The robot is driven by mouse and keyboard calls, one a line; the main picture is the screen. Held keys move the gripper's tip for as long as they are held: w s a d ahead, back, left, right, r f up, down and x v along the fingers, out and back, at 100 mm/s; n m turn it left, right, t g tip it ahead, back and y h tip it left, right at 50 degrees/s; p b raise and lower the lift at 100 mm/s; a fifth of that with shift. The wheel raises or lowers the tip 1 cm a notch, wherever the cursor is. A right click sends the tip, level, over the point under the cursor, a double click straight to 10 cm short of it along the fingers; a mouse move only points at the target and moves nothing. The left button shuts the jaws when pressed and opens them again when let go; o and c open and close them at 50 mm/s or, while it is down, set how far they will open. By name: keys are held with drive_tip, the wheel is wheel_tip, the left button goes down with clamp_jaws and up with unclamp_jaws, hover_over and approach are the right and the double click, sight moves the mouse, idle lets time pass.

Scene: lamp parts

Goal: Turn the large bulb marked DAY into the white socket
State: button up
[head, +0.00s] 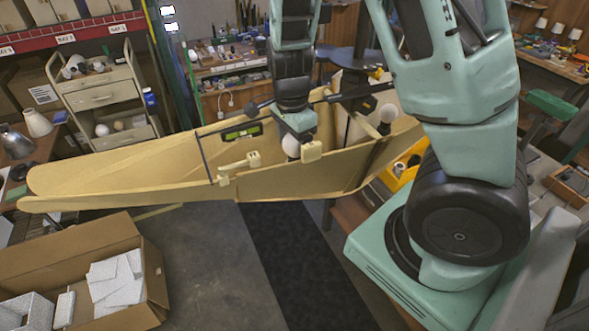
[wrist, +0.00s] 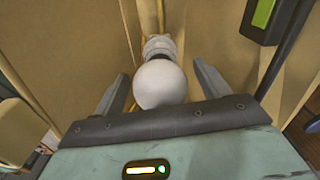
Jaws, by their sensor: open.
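A large round white bulb (wrist: 160,84) sits between the two open fingers of my gripper (wrist: 160,70) in the wrist view. The fingers stand apart on either side of it with visible gaps. Just beyond the bulb, in line with it, is a pale socket-like fitting (wrist: 158,47); I cannot tell whether the bulb is seated in it. In the head view my gripper (head: 292,127) points down inside a tan trough-shaped shell, right above the white bulb (head: 291,146). No DAY marking is readable. The fingertips are hard to make out in the head view.
The tan shell (head: 120,168) has high walls around my gripper. Another white bulb (head: 388,112) stands at its right part. A black-and-green device (head: 242,132) is on its far wall. An open cardboard box (head: 150,270) with white foam pieces lies at lower left.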

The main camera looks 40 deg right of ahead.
wheel_tip(320, 180, up, 17)
drive_tip(key=b, duration=0.2)
drive_tip(key=shift+a+r, duration=0.2)
drive_tip(key=shift+a, duration=0.05)
drive_tip(key=shift+w, duration=0.1)
